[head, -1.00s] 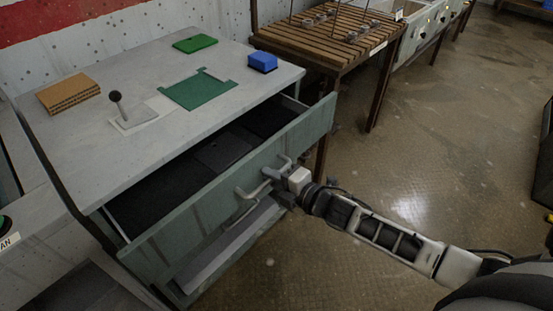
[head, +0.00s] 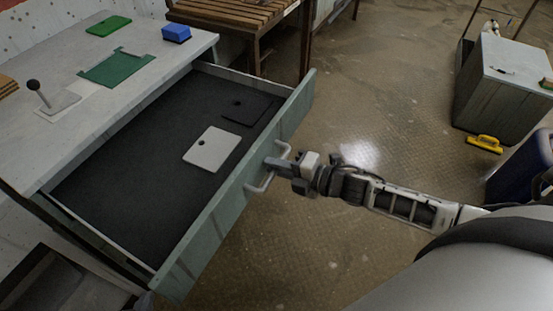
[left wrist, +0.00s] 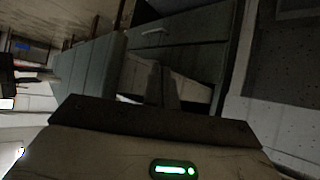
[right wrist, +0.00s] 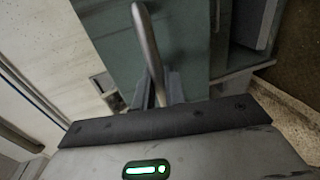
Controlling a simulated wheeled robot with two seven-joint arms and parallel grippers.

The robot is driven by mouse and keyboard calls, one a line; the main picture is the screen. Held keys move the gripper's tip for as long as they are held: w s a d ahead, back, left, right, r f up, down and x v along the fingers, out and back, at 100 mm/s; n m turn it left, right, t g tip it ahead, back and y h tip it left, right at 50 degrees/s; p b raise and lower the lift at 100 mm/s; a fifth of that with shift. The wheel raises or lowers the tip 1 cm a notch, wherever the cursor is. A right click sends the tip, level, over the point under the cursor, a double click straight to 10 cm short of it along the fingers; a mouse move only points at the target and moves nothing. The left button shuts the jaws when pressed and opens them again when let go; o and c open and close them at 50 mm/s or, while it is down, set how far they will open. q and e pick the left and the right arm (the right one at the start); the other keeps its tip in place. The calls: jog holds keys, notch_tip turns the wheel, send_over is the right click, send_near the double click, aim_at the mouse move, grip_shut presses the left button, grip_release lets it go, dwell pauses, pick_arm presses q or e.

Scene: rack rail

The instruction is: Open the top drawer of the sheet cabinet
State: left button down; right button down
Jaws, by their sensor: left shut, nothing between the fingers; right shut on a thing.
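The sheet cabinet (head: 120,88) stands at the left in the head view, with a pale top. Its top drawer (head: 219,216) is pulled well out, and its dark floor shows. A light grey plate (head: 212,148) and a dark plate (head: 245,107), each with a hole, lie inside. My right gripper (head: 281,162) is shut on the drawer's bar handle (head: 261,184); the handle also shows in the right wrist view (right wrist: 146,38). My left gripper (left wrist: 162,88) shows only in its own wrist view, shut and empty, apart from a grey-green front with a handle (left wrist: 152,32).
On the cabinet top are a green sheet (head: 113,70), a green block (head: 108,26), a blue block (head: 176,33) and a black-knobbed lever (head: 36,90). A slatted table (head: 232,14) stands behind. A grey box (head: 505,85) stands at right.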

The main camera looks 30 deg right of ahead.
pick_arm(q)
jog(key=shift+w+d, duration=0.2)
jog(key=shift+d, duration=0.05)
pick_arm(e)
jog(key=shift+s+d, duration=0.35)
pick_arm(q)
jog(key=shift+s, duration=0.1)
pick_arm(e)
jog(key=c, duration=1.5)
grip_release()
jog(key=shift+c, duration=0.2)
pick_arm(q)
jog(key=shift+s+f, duration=0.1)
jog(key=shift+s, duration=0.1)
pick_arm(e)
jog(key=shift+s, duration=0.1)
pick_arm(q)
jog(key=shift+w, duration=0.2)
pick_arm(e)
jog(key=v, duration=1.6)
